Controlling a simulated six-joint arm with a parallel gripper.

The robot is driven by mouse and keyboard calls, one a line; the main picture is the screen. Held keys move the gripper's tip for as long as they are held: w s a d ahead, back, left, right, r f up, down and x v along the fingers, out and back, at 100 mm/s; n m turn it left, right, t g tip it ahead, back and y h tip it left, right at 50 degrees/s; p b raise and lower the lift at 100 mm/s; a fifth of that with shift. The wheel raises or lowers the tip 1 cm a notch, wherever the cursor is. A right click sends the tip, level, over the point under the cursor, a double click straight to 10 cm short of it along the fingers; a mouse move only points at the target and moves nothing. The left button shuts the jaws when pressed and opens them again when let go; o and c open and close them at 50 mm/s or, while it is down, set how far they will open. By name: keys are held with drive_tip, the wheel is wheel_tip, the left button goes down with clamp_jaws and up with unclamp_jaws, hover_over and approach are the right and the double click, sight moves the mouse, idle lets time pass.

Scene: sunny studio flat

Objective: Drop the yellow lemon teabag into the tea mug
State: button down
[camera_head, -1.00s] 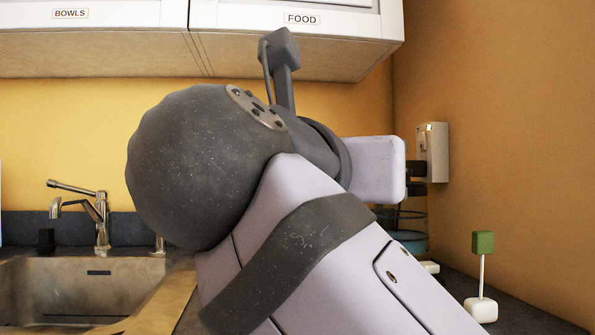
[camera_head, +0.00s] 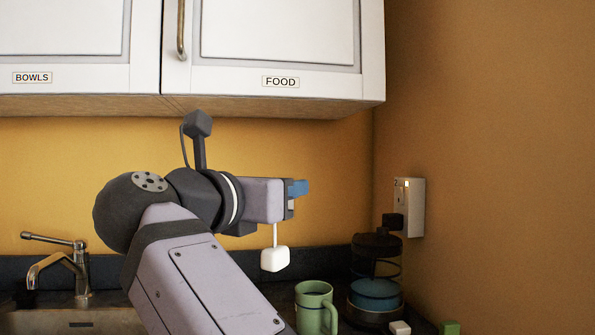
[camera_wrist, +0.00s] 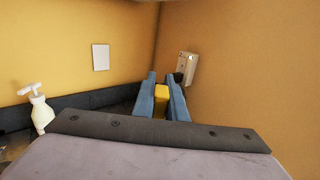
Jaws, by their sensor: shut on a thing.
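My gripper (camera_head: 298,188) has blue fingers and is shut on the yellow tag (camera_wrist: 161,94) of the lemon teabag, seen between the fingers in the wrist view. In the head view, the teabag's white bag (camera_head: 275,259) hangs below the gripper on a thin white stem, in the air. The yellow tag is hidden there by the fingers. The green tea mug (camera_head: 316,312) stands on the dark counter, its lower part cut off by the frame. The bag appears above and a little left of the mug's mouth, apart from it.
A dark coffee maker or press with a blue-tinted jug (camera_head: 375,297) stands right of the mug. A small white block (camera_head: 400,327) and a green block (camera_head: 450,327) lie at the bottom edge. A tap (camera_head: 70,265) and sink are at left; a white cupboard (camera_head: 275,40) hangs above.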

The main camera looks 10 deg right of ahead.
drive_tip(key=w+d+r+n+t+y+p, duration=0.1)
drive_tip(key=w+d+p, duration=0.2)
drive_tip(key=w+p, duration=0.75)
drive_tip(key=w+d+r+p, duration=0.25)
drive_tip(key=w+p, duration=0.45)
drive_tip(key=p, duration=0.7)
drive_tip(key=w+d+f+p, duration=0.1)
drive_tip(key=d+f+p, duration=0.4)
drive_tip(key=d+p, duration=0.2)
drive_tip(key=shift+w+f+y+p, duration=0.15)
drive_tip(key=shift+w+y+p, duration=0.15)
drive_tip(key=shift+p, duration=0.35)
drive_tip(key=shift+a+f, duration=0.1)
drive_tip(key=shift+f+b, duration=1.05)
drive_tip(key=shift+f, duration=1.85)
